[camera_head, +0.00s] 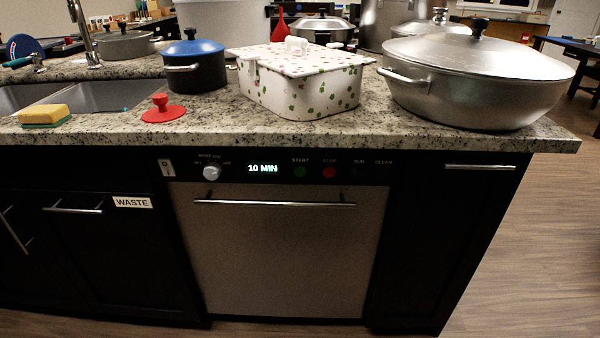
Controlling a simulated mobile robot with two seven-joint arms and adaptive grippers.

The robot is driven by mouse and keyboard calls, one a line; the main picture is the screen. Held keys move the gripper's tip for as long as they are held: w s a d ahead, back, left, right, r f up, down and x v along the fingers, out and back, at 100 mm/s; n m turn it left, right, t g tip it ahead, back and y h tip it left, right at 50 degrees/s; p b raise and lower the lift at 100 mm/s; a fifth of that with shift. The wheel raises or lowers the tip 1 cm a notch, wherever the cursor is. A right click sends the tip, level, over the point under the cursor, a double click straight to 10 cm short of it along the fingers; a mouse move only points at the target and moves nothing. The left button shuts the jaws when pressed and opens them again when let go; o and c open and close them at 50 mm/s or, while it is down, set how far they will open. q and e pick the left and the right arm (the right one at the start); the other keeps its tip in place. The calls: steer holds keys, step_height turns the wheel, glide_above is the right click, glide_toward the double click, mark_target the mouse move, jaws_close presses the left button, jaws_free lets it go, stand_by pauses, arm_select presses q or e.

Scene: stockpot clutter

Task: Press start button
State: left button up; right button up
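The green start button (300,172) is on the black control panel of the dishwasher (280,245), below the white word START. A red button (329,172) sits just to its right under a dim label that seems to read STOP. A lit display (262,169) on the panel reads 10 MIN. A white round knob (211,173) is left of the display. The dishwasher door looks shut, with a long metal handle (275,203) across its top. Neither of my grippers is in view, and nothing covers the button.
The granite counter (210,120) overhangs the panel. On it stand a large silver pot (480,85), a white patterned box (310,85), a blue-lidded pot (195,70), a red knobbed disc (163,112) and a yellow sponge (44,114). The space before the dishwasher looks clear.

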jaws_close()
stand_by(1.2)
